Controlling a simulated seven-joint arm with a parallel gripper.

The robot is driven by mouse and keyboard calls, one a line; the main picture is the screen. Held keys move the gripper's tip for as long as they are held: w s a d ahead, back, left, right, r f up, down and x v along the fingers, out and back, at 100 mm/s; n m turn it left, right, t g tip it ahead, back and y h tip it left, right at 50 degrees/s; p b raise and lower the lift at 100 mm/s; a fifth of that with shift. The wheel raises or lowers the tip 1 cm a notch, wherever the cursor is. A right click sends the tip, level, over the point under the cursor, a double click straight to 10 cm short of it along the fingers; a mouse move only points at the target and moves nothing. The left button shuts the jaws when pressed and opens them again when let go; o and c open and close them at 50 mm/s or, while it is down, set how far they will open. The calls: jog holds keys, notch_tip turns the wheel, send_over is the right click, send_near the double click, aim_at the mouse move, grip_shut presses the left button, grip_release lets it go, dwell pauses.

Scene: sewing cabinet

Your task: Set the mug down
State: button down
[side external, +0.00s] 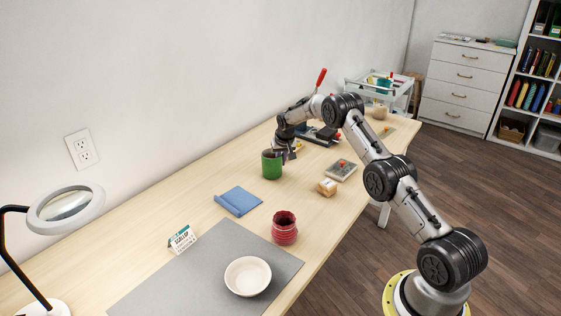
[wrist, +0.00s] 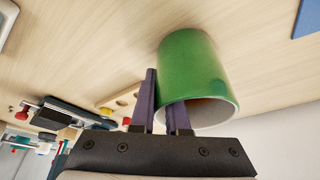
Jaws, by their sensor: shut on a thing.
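The green mug (side external: 271,166) is upright over the wooden table (side external: 215,190), near the wall side, just beyond the blue cloth. My gripper (side external: 287,154) is at the mug's right side in the side view, low and close to the table. In the wrist view my gripper (wrist: 163,98) is shut on the mug (wrist: 192,70) at its side near the rim. One finger is outside the mug and the other overlaps its edge. The handle is not clearly visible. I cannot tell whether the mug's base touches the table.
A white bowl (side external: 247,276) sits on a grey mat (side external: 196,279). Bare table lies between the mug and block.

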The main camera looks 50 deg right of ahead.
jog(key=shift+w+r, duration=0.1)
jog(key=c, duration=1.3)
grip_release()
jog(key=shift+f, duration=0.2)
jog(key=o, duration=0.4)
